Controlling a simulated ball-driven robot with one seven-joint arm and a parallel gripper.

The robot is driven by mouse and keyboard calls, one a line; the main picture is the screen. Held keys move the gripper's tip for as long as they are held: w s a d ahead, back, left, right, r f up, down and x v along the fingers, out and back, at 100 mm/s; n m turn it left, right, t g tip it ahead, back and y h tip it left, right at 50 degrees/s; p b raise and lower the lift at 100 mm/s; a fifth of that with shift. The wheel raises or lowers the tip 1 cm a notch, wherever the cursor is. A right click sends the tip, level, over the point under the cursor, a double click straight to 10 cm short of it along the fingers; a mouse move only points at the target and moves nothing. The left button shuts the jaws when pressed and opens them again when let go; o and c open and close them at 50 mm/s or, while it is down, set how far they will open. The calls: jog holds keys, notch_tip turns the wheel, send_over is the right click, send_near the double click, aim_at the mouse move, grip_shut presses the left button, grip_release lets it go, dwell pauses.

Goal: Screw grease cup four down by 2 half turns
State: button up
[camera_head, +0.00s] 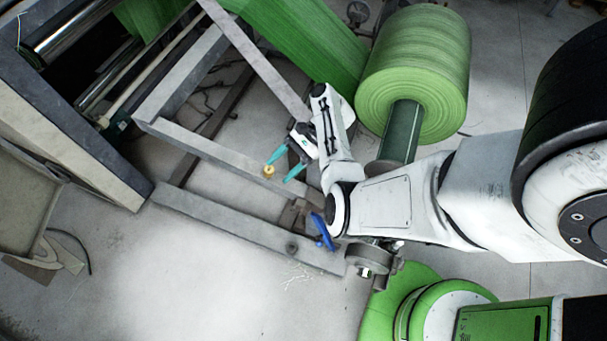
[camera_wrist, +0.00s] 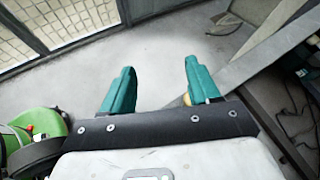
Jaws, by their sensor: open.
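A small yellow, brass-like cup (camera_head: 269,170) sits on the grey frame beam in the head view. It is the only such cup I can make out, and I see no number on it. My gripper (camera_head: 279,171) is open, with two teal fingers spread apart and nothing held between them. The tip of its left finger is right by the cup; I cannot tell whether they touch. In the wrist view the fingers (camera_wrist: 159,68) stand wide apart. A sliver of yellow (camera_wrist: 187,99) shows at the inner side of the right finger, mostly hidden by it.
The grey beam (camera_head: 215,150) runs under the gripper, with a second beam (camera_head: 240,228) in front. A blue handle (camera_head: 321,231) is at that beam's right end. A large green roll (camera_head: 415,70) stands behind my arm. Bare floor (camera_head: 170,285) lies at the front left.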

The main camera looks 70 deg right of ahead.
jog(key=s+a+r, duration=0.2)
jog(key=s+r, duration=0.1)
jog(key=s, duration=0.4)
jog(key=shift+a+r, duration=0.25)
jog(key=shift+s, duration=0.1)
